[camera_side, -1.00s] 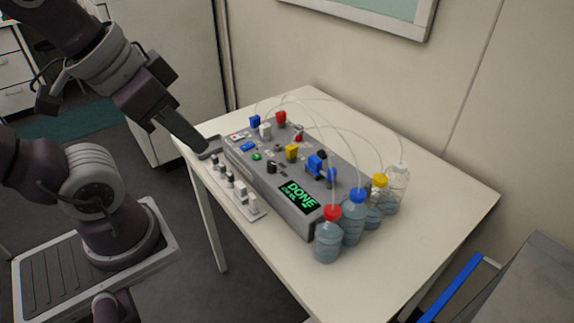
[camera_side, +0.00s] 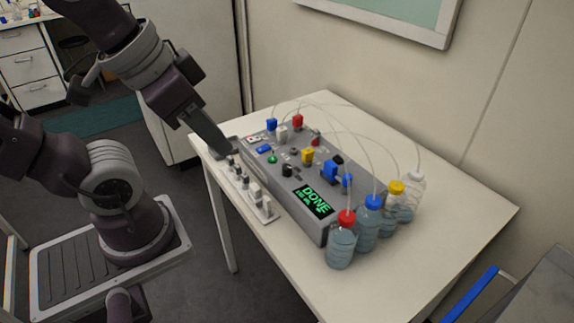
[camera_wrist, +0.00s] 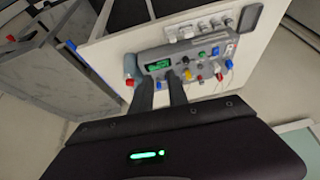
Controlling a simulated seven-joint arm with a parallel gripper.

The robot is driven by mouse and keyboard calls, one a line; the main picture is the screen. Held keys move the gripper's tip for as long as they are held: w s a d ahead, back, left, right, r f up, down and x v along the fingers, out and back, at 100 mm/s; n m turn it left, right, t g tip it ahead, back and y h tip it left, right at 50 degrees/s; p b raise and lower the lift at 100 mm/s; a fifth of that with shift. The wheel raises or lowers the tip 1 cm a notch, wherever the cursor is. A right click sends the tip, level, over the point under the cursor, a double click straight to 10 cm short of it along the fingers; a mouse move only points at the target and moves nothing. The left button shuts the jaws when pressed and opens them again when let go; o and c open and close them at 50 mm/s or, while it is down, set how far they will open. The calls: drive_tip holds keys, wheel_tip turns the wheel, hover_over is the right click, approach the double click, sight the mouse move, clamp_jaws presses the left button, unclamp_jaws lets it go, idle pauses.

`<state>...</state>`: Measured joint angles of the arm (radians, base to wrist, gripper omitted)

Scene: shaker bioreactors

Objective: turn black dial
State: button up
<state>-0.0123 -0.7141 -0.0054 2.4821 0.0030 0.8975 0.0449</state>
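The grey control box (camera_side: 316,227) sits on the white table with coloured knobs on top and a green "DONE" display (camera_side: 313,199). A black dial (camera_side: 288,170) is on its top, left of the display, beside a green button (camera_side: 272,159). Another black knob (camera_side: 337,160) stands farther back. My gripper (camera_side: 228,152) hangs near the box's left end, apart from the black dial, with nothing seen in it. In the wrist view, my gripper's two fingers (camera_wrist: 160,77) are spread apart with a gap between them; the box (camera_wrist: 178,52) lies beyond them.
Bottles with red (camera_side: 346,217), blue (camera_side: 373,202) and yellow (camera_side: 396,188) caps stand at the box's right end, with thin tubes arching over the box. A light strip with small upright pieces (camera_side: 265,218) lies along the front. The table's right side (camera_side: 450,210) is clear.

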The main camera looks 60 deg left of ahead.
drive_tip(key=o, duration=0.4)
drive_tip(key=w+m, duration=0.1)
drive_tip(key=w, duration=0.1)
drive_tip(key=w+a+m+g, duration=0.1)
drive_tip(key=w, duration=0.1)
drive_tip(key=w+a+f+m, duration=0.1)
drive_tip(key=w+m, duration=0.1)
drive_tip(key=shift+w+g+y, duration=0.25)
drive_tip(key=shift+g+y, duration=0.15)
drive_tip(key=shift+c, duration=0.2)
drive_tip(key=m+g, duration=0.4)
drive_tip(key=m, duration=0.5)
hover_over(287, 166)
drive_tip(key=shift+h, duration=0.4)
wheel_tip(287, 166, down, 12)
drive_tip(key=shift+d+r, duration=0.1)
wheel_tip(287, 166, down, 7)
drive_tip(key=shift+r, duration=0.15)
drive_tip(key=shift+f, duration=0.3)
drive_tip(key=shift+c, duration=0.4)
clamp_jaws()
